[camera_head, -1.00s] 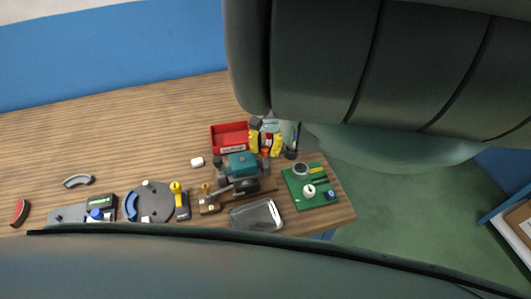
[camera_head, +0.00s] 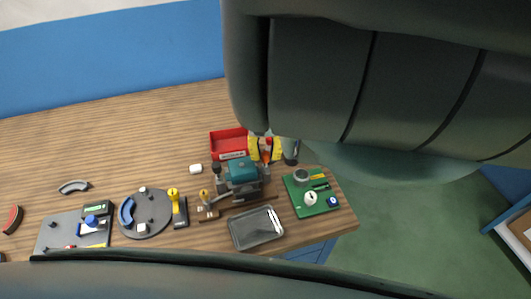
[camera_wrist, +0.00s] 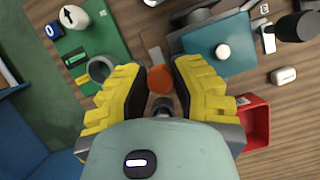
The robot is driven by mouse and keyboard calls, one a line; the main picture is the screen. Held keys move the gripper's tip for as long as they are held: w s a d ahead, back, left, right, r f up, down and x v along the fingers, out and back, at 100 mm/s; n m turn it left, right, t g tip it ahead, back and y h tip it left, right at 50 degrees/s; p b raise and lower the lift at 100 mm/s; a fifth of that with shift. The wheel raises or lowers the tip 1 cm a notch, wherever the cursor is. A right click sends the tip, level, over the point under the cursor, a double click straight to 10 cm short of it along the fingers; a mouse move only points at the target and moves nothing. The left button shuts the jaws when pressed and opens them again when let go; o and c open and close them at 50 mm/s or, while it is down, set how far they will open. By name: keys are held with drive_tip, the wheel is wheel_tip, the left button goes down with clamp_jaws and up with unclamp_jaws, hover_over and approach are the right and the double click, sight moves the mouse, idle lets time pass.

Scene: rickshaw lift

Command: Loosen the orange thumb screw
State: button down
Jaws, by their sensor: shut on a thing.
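The orange thumb screw (camera_wrist: 160,80) shows in the wrist view between the black pads of my gripper (camera_wrist: 159,72), which has yellow fingers. The pads are close on either side of the screw, and my gripper is shut on it. The screw's lower part and its seat are hidden. In the head view my gripper (camera_head: 264,149) is beside the teal device (camera_head: 243,170), behind it. The teal device (camera_wrist: 221,57) also shows in the wrist view, with a white round knob on it.
A red bin (camera_head: 228,142) stands close to my gripper. A green board (camera_head: 309,206) is to the right, and a grey tray (camera_head: 256,239) lies in front. A round grey plate (camera_head: 155,222) is to the left. The back left of the table is clear.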

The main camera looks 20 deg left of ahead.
drive_tip(key=c, duration=0.8)
unclamp_jaws()
drive_tip(key=shift+s, duration=0.1)
drive_tip(key=shift+o, duration=0.2)
drive_tip(key=v, duration=1.2)
drive_tip(key=shift+f, duration=0.1)
